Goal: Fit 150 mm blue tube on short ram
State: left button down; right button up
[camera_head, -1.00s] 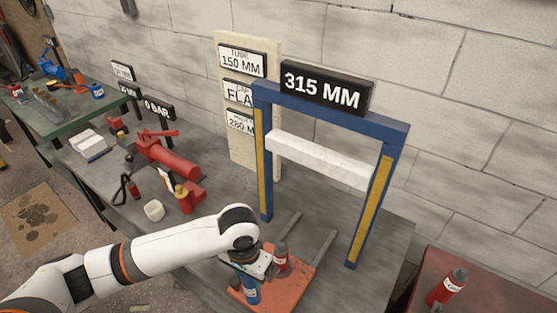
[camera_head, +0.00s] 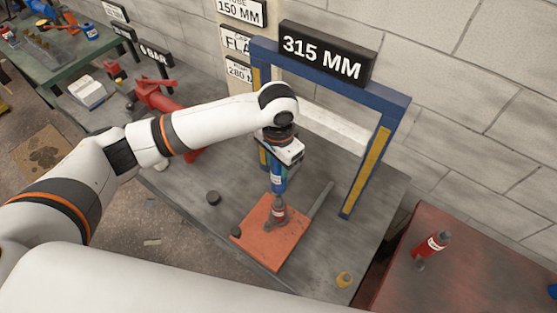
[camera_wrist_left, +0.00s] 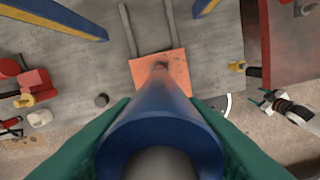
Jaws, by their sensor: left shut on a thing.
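The blue tube (camera_head: 278,181) is upright in my left gripper (camera_head: 281,166), whose green fingers clasp it on both sides in the left wrist view (camera_wrist_left: 160,135). A short red ram (camera_head: 278,215) with a grey top stands on the orange plate (camera_head: 262,250). The tube's lower end is directly over the ram's top in the head view; I cannot tell whether they touch. In the left wrist view the tube hides most of the ram. What looks like my right gripper (camera_wrist_left: 268,99) shows small at the right edge of that view; its opening is unclear.
The blue press frame (camera_head: 385,110) with a white crossbar and a 315 MM sign (camera_head: 322,56) stands just behind. Another red ram (camera_head: 433,243) is on the red cabinet at right. A dark cap (camera_head: 213,198) and a yellow fitting (camera_head: 343,279) lie on the grey bench.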

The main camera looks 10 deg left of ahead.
aim_at(278, 176)
pick_arm(q)
jog(key=shift+w+f+b, duration=0.1)
jog(key=shift+f+b, duration=0.2)
jog(key=shift+f, duration=0.45)
jog(key=shift+f+b, duration=0.5)
jog(key=shift+f, duration=1.65)
jog(key=shift+p, duration=0.3)
jog(key=shift+p, duration=0.55)
